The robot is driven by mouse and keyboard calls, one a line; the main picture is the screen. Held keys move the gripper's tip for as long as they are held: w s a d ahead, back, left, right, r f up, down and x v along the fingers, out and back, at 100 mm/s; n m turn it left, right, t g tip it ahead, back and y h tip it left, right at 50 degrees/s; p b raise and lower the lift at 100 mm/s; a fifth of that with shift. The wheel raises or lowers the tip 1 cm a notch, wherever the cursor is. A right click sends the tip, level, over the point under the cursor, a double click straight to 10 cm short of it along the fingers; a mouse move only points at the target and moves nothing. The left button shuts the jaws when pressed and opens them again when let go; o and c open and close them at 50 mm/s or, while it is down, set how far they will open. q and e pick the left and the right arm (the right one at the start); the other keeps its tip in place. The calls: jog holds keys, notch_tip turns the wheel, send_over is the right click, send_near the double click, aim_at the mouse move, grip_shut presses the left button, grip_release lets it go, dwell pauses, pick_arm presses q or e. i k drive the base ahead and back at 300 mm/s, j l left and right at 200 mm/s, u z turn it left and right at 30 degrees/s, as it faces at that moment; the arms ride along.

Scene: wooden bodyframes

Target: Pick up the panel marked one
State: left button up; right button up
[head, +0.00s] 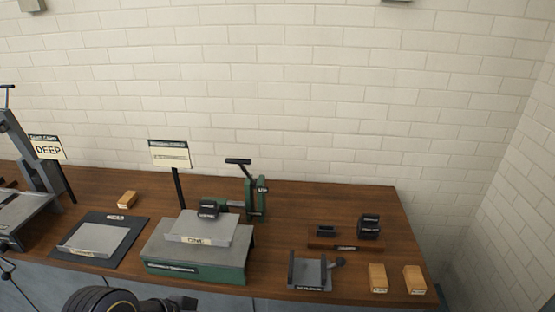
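The panel marked ONE (201,226) is a light grey plate with a label on its front edge. It lies on a grey-topped green fixture (240,262) near the front of the wooden bench. A dark piece of my arm, with a round joint, shows at the bottom edge, left of and in front of the fixture. It looks like my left arm; any gripper fingers on it cannot be made out. My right gripper is not in view. No gripper touches the panel.
A green clamp (257,200) stands behind the panel, with a sign (170,154) on a post to its left. Another grey plate (92,240) lies on a dark mat at left. A grey holder (309,273) and wooden blocks (378,278) stand at right.

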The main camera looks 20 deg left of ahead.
aim_at(189, 228)
jog(key=u, duration=1.25)
